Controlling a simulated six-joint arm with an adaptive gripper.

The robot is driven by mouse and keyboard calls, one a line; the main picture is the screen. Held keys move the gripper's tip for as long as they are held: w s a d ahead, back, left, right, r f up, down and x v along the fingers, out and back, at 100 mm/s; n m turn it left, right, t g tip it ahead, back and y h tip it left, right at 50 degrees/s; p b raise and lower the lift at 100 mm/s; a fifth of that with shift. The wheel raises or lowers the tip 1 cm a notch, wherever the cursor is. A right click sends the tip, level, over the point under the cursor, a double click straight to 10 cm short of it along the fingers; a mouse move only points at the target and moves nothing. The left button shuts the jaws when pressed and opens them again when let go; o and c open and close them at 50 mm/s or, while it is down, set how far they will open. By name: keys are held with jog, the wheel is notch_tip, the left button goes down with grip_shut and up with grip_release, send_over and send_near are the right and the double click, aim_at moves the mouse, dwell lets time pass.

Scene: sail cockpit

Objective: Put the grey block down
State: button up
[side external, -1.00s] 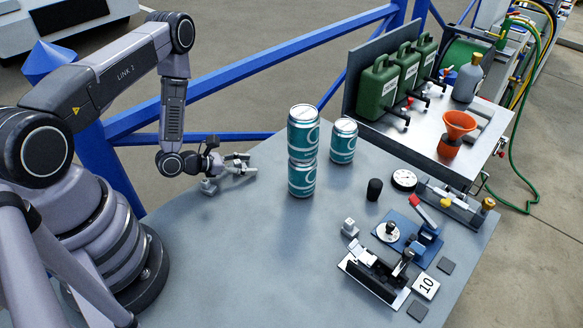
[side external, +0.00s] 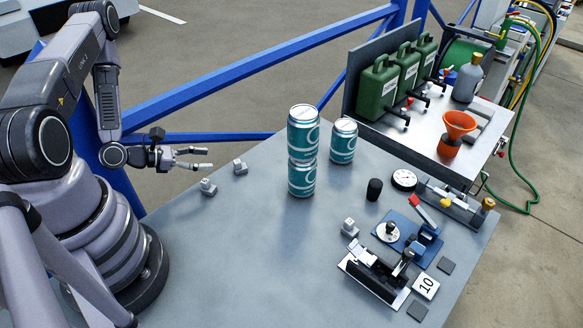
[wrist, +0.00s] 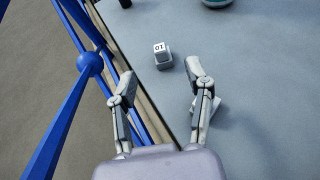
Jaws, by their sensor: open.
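My gripper (side external: 209,159) is open and empty near the table's far left edge, and its fingers point right. A small grey block (side external: 240,167) stands upright on the table just beyond the fingertips, apart from them. In the wrist view this block (wrist: 163,58) shows a white top marked "10" ahead of the open fingers (wrist: 160,72). A second grey block (side external: 208,188) stands on the table nearer the camera; in the wrist view it is partly hidden behind the right finger. A third similar block (side external: 350,228) stands by the clamp devices at the right.
Two stacked teal cans (side external: 302,155) and a single teal can (side external: 343,141) stand right of the blocks. A black cylinder (side external: 374,189), a dial (side external: 404,180) and a blue-based device (side external: 410,234) are farther right. Blue rails (side external: 250,75) run behind the table. The front middle is clear.

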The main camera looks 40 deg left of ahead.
jog(key=s+d+r+m+g+h, duration=0.1)
jog(key=d+r+m+g+h, duration=0.4)
jog(key=r+m, duration=0.5)
jog(key=s+d+r+m+g+h, duration=0.1)
jog(key=d+r+m+g+h, duration=0.1)
jog(key=d+r+m+g, duration=0.75)
jog(key=s+a+r+m+t+y, duration=0.3)
jog(key=s+r+m+y, duration=0.2)
jog(key=r, duration=0.3)
jog(key=s+a+r+m+t+y, duration=0.3)
jog(key=s+r+m+t+y, duration=0.1)
jog(key=s+r+m+y, duration=0.2)
notch_tip(320, 180, up, 2)
jog(key=shift+r+y, duration=0.1)
jog(key=shift+y, duration=0.7)
jog(key=shift+a+m+t, duration=0.1)
jog(key=shift+m+t, duration=0.15)
jog(key=shift+o, duration=1.3)
